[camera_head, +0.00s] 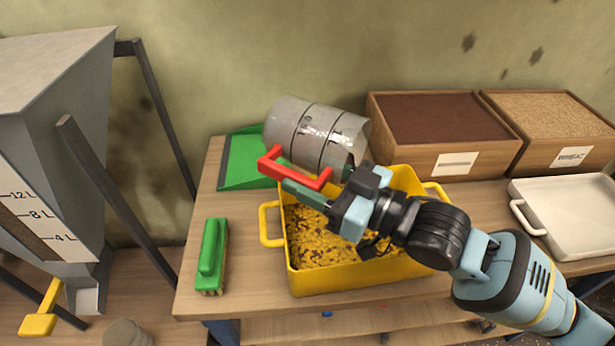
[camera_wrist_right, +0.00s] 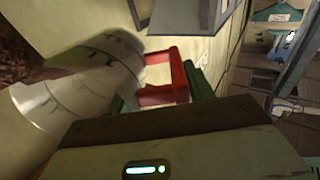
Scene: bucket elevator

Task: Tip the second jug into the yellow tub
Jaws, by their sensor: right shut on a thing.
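The jug (camera_head: 305,130) is a translucent grey cylinder with dark ring marks and a red handle (camera_head: 290,168). It is tipped on its side above the back of the yellow tub (camera_head: 345,278), with its mouth toward the right. My right gripper (camera_head: 305,193) is shut on the red handle. The jug (camera_wrist_right: 85,85) and its handle also show in the right wrist view. The tub holds a layer of yellow-brown flaky grain. The arm hides part of the tub, and whether anything is falling from the jug cannot be told. My left gripper is not in view.
A green brush (camera_head: 211,256) lies left of the tub, and a green dustpan (camera_head: 240,160) lies behind. Wooden boxes of dark material (camera_head: 445,160) and wheat (camera_head: 560,155) stand at back right. A white tray (camera_head: 570,215) is at right, a grey hopper (camera_head: 50,150) at left.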

